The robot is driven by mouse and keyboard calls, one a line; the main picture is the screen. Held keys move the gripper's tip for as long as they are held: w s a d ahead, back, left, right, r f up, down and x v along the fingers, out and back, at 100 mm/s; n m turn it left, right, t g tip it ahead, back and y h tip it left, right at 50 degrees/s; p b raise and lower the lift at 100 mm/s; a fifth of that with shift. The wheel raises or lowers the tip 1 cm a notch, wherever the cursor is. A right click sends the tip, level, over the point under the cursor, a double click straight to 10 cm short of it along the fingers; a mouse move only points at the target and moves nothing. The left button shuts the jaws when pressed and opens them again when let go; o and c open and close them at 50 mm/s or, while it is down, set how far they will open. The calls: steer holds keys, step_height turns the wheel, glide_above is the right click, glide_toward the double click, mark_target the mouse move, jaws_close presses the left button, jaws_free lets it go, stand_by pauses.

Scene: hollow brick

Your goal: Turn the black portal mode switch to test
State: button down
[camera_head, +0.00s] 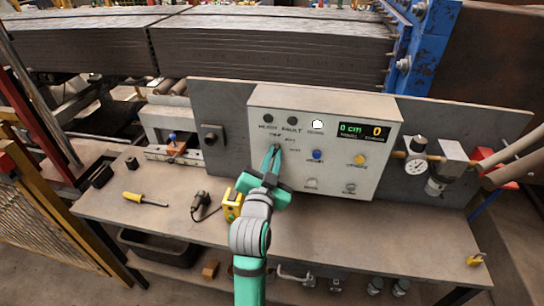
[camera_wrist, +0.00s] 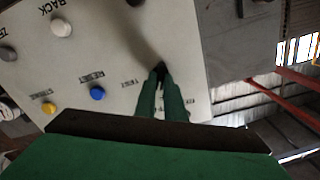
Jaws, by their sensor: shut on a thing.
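The black portal mode switch (camera_wrist: 160,66) is a small dark knob on the light grey control box. My gripper (camera_wrist: 161,80) is shut on it, its two green fingers reaching the panel face in the wrist view. The fingers hide most of the knob, so its pointing direction cannot be told. The printed word TEST (camera_wrist: 132,82) stands beside the fingers on the left in the wrist view. In the head view my gripper (camera_head: 274,158) is at the left part of the control box (camera_head: 330,113), below two dark round lamps.
On the box are a blue button (camera_head: 317,155), a yellow button (camera_head: 359,160), a lit white lamp (camera_head: 317,124) and a display (camera_head: 365,131). A yellow device (camera_head: 231,206) and a screwdriver (camera_head: 145,199) lie on the bench. A gauge (camera_head: 416,165) stands at right. The bench front is mostly clear.

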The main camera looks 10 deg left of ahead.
steer(key=m, duration=0.6)
steer(key=shift+s+d+f, duration=0.1)
steer(key=shift+f, duration=0.05)
steer(key=m, duration=0.6)
steer(key=shift+f+m, duration=0.1)
steer(key=shift+m, duration=0.3)
steer(key=shift+d, duration=0.1)
steer(key=c, duration=1.8)
jaws_free()
steer(key=shift+c, duration=0.2)
steer(key=s, duration=1)
steer(key=shift+s, duration=0.35)
